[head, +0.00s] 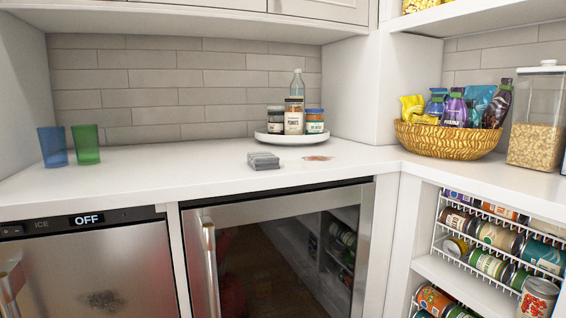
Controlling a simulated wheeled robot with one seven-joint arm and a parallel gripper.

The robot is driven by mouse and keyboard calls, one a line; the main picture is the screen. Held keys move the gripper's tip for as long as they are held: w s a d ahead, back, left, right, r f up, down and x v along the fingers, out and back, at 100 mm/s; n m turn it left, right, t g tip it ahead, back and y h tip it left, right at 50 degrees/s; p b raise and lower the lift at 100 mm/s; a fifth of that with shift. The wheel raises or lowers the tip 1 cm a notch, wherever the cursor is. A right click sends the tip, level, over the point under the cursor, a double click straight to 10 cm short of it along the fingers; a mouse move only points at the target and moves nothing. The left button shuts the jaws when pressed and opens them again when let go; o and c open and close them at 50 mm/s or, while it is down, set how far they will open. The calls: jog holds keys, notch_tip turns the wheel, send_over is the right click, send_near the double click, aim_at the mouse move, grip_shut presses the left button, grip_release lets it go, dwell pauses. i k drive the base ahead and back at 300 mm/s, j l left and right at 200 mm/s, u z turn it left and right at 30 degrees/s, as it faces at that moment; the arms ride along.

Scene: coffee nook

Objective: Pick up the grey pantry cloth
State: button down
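The grey pantry cloth (263,161) lies folded in a small stack on the white counter (190,163), near the middle of the head view. It sits a little back from the counter's front edge, above the glass-fronted cooler. Nothing covers it. A brownish stain or spill (318,158) is on the counter just right of the cloth, apart from it. My gripper is not in view.
A round white tray (291,138) with jars and a bottle stands behind the cloth. Blue (52,147) and green (86,144) cups stand at left. A snack basket (448,139) and a cereal container (537,120) stand at right. Counter left of the cloth is clear.

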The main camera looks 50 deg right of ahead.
aim_at(262, 161)
jog(key=z, duration=1.4)
